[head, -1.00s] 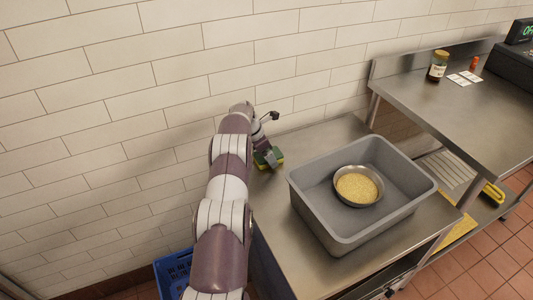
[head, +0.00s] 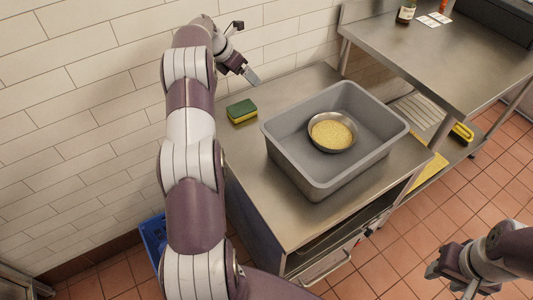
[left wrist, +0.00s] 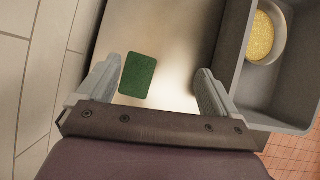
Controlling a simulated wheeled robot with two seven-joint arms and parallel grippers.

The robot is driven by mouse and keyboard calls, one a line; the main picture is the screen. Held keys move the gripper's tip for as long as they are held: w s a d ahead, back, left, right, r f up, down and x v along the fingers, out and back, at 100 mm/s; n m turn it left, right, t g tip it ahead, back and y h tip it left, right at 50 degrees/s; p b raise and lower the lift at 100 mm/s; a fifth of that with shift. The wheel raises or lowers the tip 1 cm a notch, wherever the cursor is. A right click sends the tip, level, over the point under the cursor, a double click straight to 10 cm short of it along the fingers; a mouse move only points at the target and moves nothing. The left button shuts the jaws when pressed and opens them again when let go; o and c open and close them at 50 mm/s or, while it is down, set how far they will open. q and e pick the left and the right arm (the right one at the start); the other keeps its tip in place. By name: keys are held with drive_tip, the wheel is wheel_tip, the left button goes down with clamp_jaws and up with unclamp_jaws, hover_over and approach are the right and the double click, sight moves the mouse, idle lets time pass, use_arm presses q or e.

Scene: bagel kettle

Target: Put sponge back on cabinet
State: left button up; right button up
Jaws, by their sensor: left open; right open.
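The green and yellow sponge (head: 242,111) lies on the steel cabinet top (head: 240,150), near the wall and left of the grey tub. In the left wrist view the sponge (left wrist: 138,75) shows its green face, between the lines of the two fingers and closer to the left one. My left gripper (head: 250,76) is open and empty, above and apart from the sponge; its fingers also show in the left wrist view (left wrist: 157,67). My right gripper (head: 440,271) is open and empty at the lower right, over the tiled floor.
A grey tub (head: 285,165) holding a metal bowl of yellow grains (head: 332,133) takes up much of the cabinet top. A steel table (head: 440,70) with a jar (head: 406,12) stands at the right. A blue crate (head: 153,238) is on the floor.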

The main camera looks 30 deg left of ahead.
use_arm(q)
drive_tip(key=w+d+r+n+t, duration=0.3)
drive_tip(key=d+r+n, duration=0.2)
drive_tip(key=d+n, duration=0.15)
drive_tip(key=w+d+r+n+t, duration=0.2)
drive_tip(key=w+d+r+n, duration=0.25)
drive_tip(key=d, duration=0.25)
drive_tip(key=s+d+n+y, duration=0.2)
drive_tip(key=s+d+n, duration=0.25)
drive_tip(key=n, duration=0.35)
drive_tip(key=s+d+f+n+g, duration=0.35)
drive_tip(key=s+n, duration=0.35)
drive_tip(key=s, duration=0.4)
drive_tip(key=s+d+f+n+g+y, duration=0.1)
drive_tip(key=s+d+f+n+g, duration=0.2)
drive_tip(key=s+d+n, duration=0.55)
drive_tip(key=s+f+n+g, duration=0.3)
drive_tip(key=s+f+n, duration=0.15)
drive_tip(key=s, duration=0.95)
wheel_tip(320, 180, up, 8)
drive_tip(key=p, duration=0.6)
drive_tip(key=shift+w+f+p, duration=0.2)
drive_tip(key=shift+p, duration=0.15)
